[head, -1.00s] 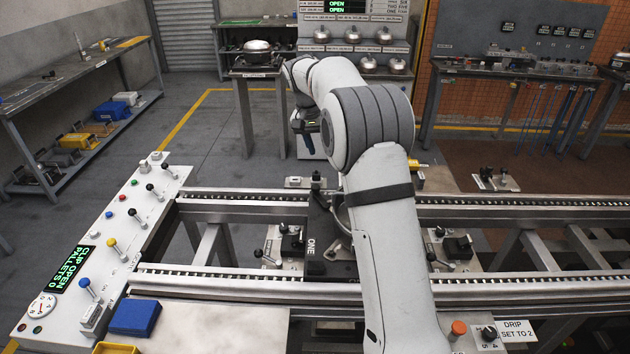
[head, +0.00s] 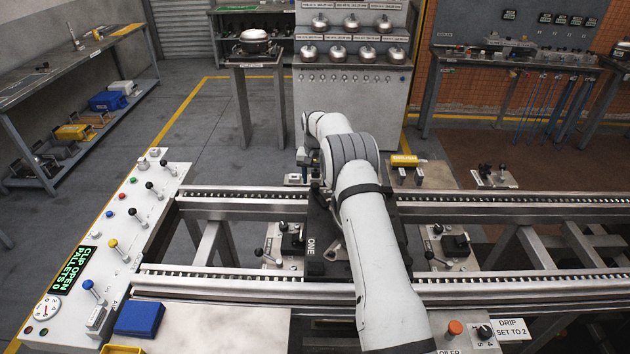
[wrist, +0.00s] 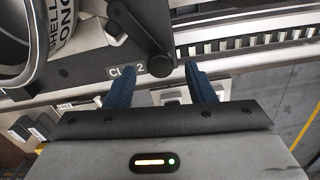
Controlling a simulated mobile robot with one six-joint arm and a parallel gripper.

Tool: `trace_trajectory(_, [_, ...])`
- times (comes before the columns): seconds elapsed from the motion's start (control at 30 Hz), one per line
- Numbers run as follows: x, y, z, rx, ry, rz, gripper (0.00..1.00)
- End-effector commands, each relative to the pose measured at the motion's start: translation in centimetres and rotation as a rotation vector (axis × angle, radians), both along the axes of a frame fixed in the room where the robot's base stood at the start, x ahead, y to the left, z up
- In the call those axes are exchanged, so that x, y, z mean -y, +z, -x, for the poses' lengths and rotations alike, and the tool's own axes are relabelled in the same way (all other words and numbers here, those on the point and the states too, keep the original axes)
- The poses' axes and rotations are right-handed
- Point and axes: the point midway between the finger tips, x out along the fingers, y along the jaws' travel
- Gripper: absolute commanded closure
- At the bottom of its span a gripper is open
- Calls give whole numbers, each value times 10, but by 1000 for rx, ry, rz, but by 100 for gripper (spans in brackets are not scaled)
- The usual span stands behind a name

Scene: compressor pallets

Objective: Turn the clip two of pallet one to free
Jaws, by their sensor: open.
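Pallet one (head: 312,245) is a dark plate marked ONE on the rail line in the head view, partly hidden behind my arm. In the wrist view, clip two is a dark lever (wrist: 140,38) running from a small round end at upper left to a larger round end at right. A partly covered label, CL 2 (wrist: 120,72), is beside it on the plate. My gripper (wrist: 162,82) is open, with its two blue fingers apart just below the lever's larger end. In the head view my arm hides the clip.
A roller rail (wrist: 250,38) runs behind the plate. The control console (head: 105,245) is left of the pallet; its display reads CLIP OPEN, PALLETS 0.

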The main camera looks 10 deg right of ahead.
Motion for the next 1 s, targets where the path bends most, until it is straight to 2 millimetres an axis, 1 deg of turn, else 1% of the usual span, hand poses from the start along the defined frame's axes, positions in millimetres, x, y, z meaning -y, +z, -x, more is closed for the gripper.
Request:
trace_trajectory(0.1, [0,-13,0,-1,0,1,51])
trace_trajectory(0.2, [0,-20,0,-1,0,1,51])
trace_trajectory(0.3, [0,-24,0,0,0,0,51])
trace_trajectory(0.5, [0,-24,0,1,0,0,51])
trace_trajectory(1.0, [0,-24,0,0,0,1,91])
